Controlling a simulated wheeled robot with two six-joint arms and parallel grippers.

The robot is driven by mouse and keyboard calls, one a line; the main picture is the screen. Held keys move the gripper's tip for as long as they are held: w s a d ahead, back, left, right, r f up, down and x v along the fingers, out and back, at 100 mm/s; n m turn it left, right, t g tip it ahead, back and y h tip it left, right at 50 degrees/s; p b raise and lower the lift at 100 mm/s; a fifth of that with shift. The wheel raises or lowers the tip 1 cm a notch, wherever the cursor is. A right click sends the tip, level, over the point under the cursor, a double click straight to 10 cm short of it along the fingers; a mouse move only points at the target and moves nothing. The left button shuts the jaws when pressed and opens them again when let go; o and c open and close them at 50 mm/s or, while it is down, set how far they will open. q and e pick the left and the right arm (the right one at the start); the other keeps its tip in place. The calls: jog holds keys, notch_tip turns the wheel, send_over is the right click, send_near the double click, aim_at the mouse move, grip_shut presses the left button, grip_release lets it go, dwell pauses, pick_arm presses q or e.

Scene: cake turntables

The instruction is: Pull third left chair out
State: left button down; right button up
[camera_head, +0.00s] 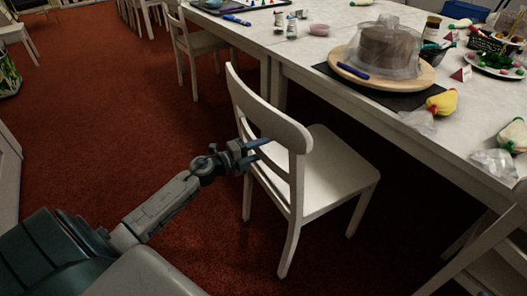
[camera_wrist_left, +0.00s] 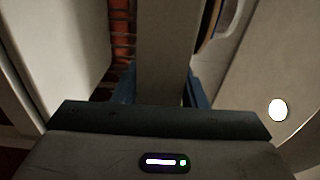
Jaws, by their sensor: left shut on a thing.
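A white wooden chair (camera_head: 272,122) stands at the left side of the long table, its seat partly under the tabletop and its back toward the red floor. My left gripper (camera_head: 258,150) is at the near edge of the chair's back and is shut on it. In the left wrist view, a pale upright part of the chair back (camera_wrist_left: 168,60) runs between the blue fingers. My right gripper is not in view.
The long white table (camera_head: 345,105) carries a covered cake (camera_head: 384,48) on a wooden turntable, piping bags and jars. Another white chair (camera_head: 197,42) stands farther along, and one at lower right (camera_head: 500,262). Red carpet on the left is clear.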

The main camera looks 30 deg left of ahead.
pick_arm(q)
jog(key=c, duration=1.1)
grip_release()
jog(key=shift+c, duration=0.2)
jog(key=o, duration=0.3)
jog(key=shift+w+d, duration=0.1)
jog(key=shift+w, duration=0.05)
jog(key=shift+s+f, duration=0.15)
jog(key=shift+s, duration=0.05)
jog(key=b+v, duration=0.2)
jog(key=v, duration=0.1)
jog(key=b+v, duration=0.2)
jog(key=b, duration=0.1)
jog(key=shift+s+a+f+b, duration=0.2)
jog(key=shift+s+a+b, duration=0.1)
jog(key=p+v, duration=0.6)
jog(key=p, duration=0.3)
jog(key=shift+r+p, duration=0.25)
jog(key=shift+p, duration=0.15)
